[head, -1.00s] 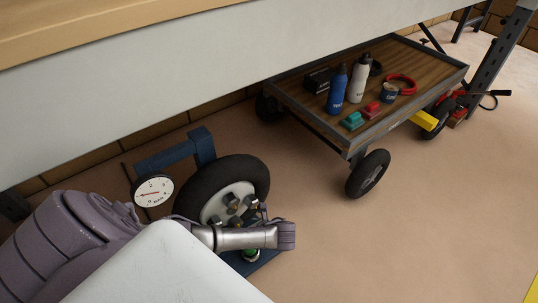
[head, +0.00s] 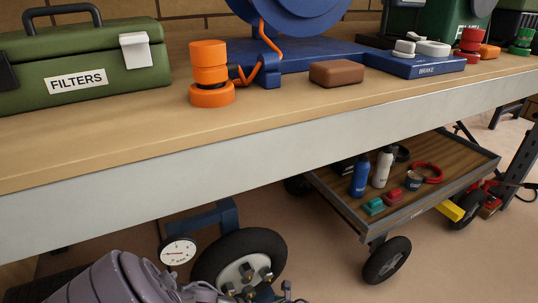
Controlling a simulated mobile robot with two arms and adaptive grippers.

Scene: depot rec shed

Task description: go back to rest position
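My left arm shows at the bottom left of the head view, beside the wheel (head: 205,268) on its blue stand below the bench. My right gripper is not in view. Nothing seen shows a gripper touching or holding any object.
The bench (head: 300,140) crosses the view, carrying a green FILTERS box (head: 80,62), orange stacked pieces (head: 209,75), a brown block (head: 336,73) and a blue BRAKE box (head: 415,64). Below stand a round gauge (head: 178,251) and a wheeled cart (head: 400,226). Floor before the cart is clear.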

